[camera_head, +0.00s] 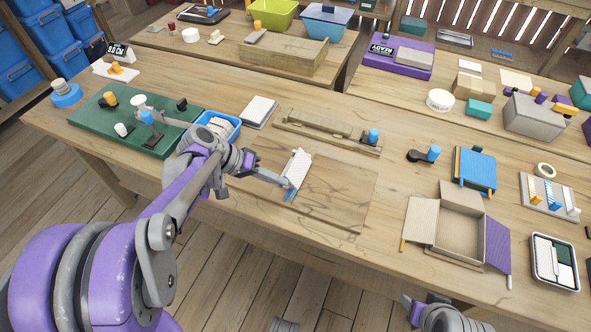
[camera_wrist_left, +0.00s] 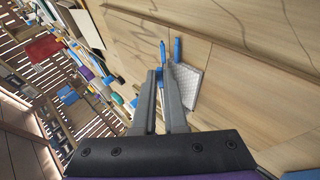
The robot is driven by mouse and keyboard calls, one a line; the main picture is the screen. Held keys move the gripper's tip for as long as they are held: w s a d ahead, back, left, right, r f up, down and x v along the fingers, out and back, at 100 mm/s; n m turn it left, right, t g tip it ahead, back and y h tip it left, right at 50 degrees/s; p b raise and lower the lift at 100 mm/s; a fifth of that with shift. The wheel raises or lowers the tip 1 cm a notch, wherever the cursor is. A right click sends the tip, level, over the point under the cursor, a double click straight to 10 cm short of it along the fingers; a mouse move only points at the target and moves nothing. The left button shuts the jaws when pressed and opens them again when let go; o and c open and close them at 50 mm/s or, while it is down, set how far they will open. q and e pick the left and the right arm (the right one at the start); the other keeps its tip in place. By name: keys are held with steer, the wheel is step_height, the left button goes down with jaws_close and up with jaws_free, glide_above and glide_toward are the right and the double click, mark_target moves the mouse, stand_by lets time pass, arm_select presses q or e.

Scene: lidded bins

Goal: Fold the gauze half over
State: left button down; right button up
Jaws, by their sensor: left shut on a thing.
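The gauze (camera_head: 298,166) is a narrow white dotted strip on a thin wooden board (camera_head: 345,195). It also shows in the left wrist view (camera_wrist_left: 188,84), to the right of the fingers. My left gripper (camera_head: 289,186) reaches in from the left, at the near end of the gauze. In the wrist view its grey fingers (camera_wrist_left: 170,60) point at blue tips or tabs, with only a small gap between them. It is shut on the gauze's edge; the exact grip is partly hidden by the fingers.
A wooden rack (camera_head: 325,131) lies behind the board. A blue bin (camera_head: 234,136) is partly behind my left arm. A white pad (camera_head: 259,111) lies beyond it. An open cardboard box (camera_head: 487,236) stands to the right. The board's right part is bare.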

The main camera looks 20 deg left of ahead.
arm_select(q)
steer(key=shift+a+f+h+b, duration=0.35)
steer(key=shift+f+h+b, duration=0.1)
steer(key=shift+h+b, duration=0.15)
steer(key=shift+r, duration=0.1)
steer(key=shift+a+f+n+h+b, duration=0.3)
steer(key=shift+h+b, duration=0.2)
steer(key=shift+b, duration=0.15)
steer(key=shift+r, duration=0.1)
steer(key=c, duration=0.9)
jaws_free()
steer(key=shift+r, duration=0.1)
